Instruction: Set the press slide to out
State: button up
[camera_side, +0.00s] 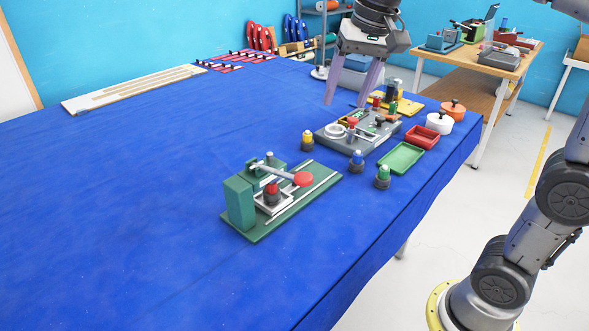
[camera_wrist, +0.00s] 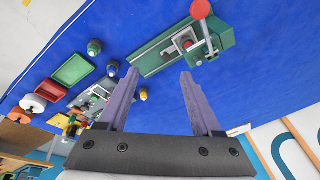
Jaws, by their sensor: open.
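The green press (camera_side: 238,203) stands on a long green base on the blue table in the side view. Its lever ends in a red knob (camera_side: 303,179). The press slide (camera_side: 276,204), a pale metal plate carrying a red-topped dark piece, sits at the press end of the base, below the lever. Bare rail runs away from it towards the far right. In the wrist view the press slide (camera_wrist: 182,39) is partly covered by the lever, beside the red knob (camera_wrist: 201,9). My gripper (camera_side: 346,104) is open and empty, above the table, behind and right of the press; its fingers (camera_wrist: 160,73) point down.
A grey fixture board (camera_side: 330,138) with rings and knobs lies behind the press. Red (camera_side: 422,137) and green (camera_side: 401,157) trays, small pots and several coloured-topped pegs stand near the right edge. The table left of the press is clear.

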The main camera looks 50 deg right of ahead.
jog(key=w+d+f+m+g, duration=0.1)
jog(key=w+d+f+g, duration=0.15)
jog(key=w+f, duration=1)
jog(key=shift+g, duration=0.25)
jog(key=f, duration=0.4)
jog(key=w+f, duration=0.1)
jog(key=f, duration=0.3)
jog(key=w+f, duration=0.1)
jog(key=f, duration=0.3)
jog(key=shift+a+f, duration=0.15)
jog(key=shift+a, duration=0.1)
grip_shut()
